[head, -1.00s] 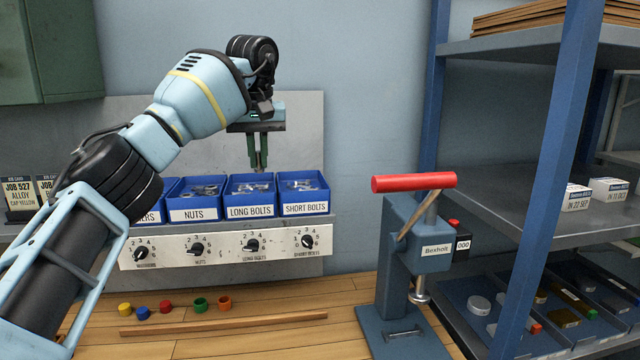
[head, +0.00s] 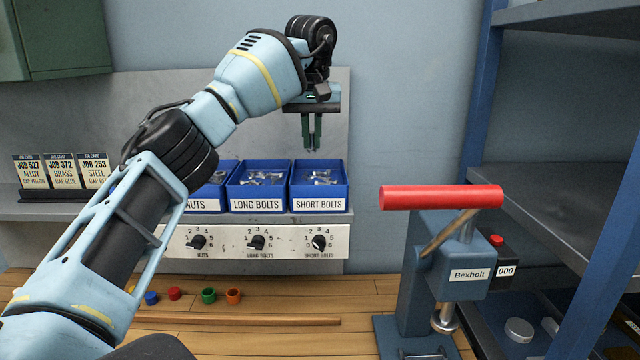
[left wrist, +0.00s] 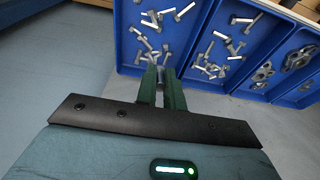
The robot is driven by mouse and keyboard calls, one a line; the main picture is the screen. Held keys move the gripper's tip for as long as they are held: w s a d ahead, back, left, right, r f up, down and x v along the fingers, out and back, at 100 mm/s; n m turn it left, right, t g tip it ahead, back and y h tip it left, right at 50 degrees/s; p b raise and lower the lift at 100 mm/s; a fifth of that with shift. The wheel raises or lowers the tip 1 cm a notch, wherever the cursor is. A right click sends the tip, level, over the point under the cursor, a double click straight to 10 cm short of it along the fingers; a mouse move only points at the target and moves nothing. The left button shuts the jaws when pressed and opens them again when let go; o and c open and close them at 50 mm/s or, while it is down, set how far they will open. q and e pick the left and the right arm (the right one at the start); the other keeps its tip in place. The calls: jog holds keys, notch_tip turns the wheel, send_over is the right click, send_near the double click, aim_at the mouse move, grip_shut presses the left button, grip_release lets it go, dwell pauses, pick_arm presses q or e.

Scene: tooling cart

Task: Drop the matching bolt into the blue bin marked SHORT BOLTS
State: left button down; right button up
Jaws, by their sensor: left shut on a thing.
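The blue SHORT BOLTS bin (head: 319,205) stands at the right end of the bin row, with silver bolts inside. My left gripper (head: 311,148) hangs pointing down just above this bin in the head view. In the left wrist view its green fingers (left wrist: 162,82) are close together, shut on a small piece that the fingers mostly hide; a bit of metal shows between the tips. That view also shows the SHORT BOLTS bin (left wrist: 124,45) beyond the fingertips, with loose bolts in it. My right gripper is not in view.
The LONG BOLTS bin (head: 257,205) and NUTS bin (head: 208,203) stand to the left. Dials (head: 257,242) sit below. Job cards (head: 62,172) stand at left. A press with a red handle (head: 440,197) stands at right, beside a blue shelf rack (head: 484,100).

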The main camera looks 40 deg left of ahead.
pick_arm(q)
jog(key=shift+w+f, duration=0.1)
jog(key=shift+f, duration=2.2)
jog(key=c, duration=1.4)
grip_release()
jog(key=shift+c, duration=0.2)
jog(key=shift+r, duration=0.1)
notch_tip(320, 180, up, 8)
jog(key=s+d, duration=0.1)
jog(key=shift+f, duration=0.2)
jog(key=shift+s+f, duration=0.1)
